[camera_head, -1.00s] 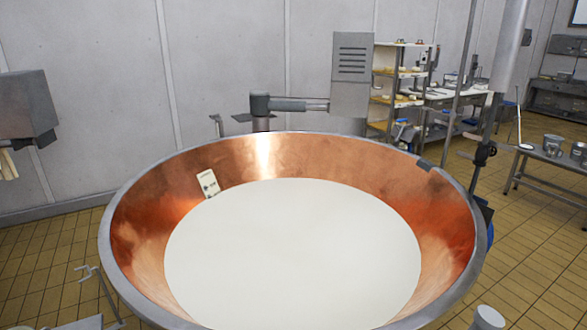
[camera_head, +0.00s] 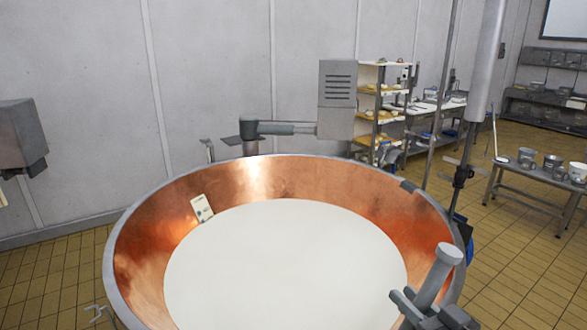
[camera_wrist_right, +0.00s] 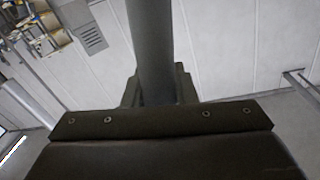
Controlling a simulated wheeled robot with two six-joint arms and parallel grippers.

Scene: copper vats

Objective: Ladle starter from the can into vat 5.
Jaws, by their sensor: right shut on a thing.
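A large copper vat (camera_head: 140,262) with a grey rim fills the lower middle of the head view. White liquid (camera_head: 285,265) covers its floor. A small pale tag (camera_head: 202,208) is on its inner wall; I cannot read a number. My right gripper (camera_head: 428,305) is at the lower right, in front of the vat's right rim in the picture. It is shut on an upright grey handle with a round top (camera_head: 441,268), which fits a ladle; no bowl shows. The handle (camera_wrist_right: 150,50) also shows in the right wrist view. My left gripper is not in view. I cannot identify the starter can.
A low grey bench (camera_head: 535,185) with several metal pots (camera_head: 551,162) stands at the right. A vertical pole (camera_head: 475,100) rises behind the vat's right rim. Tiled floor lies open between vat and bench.

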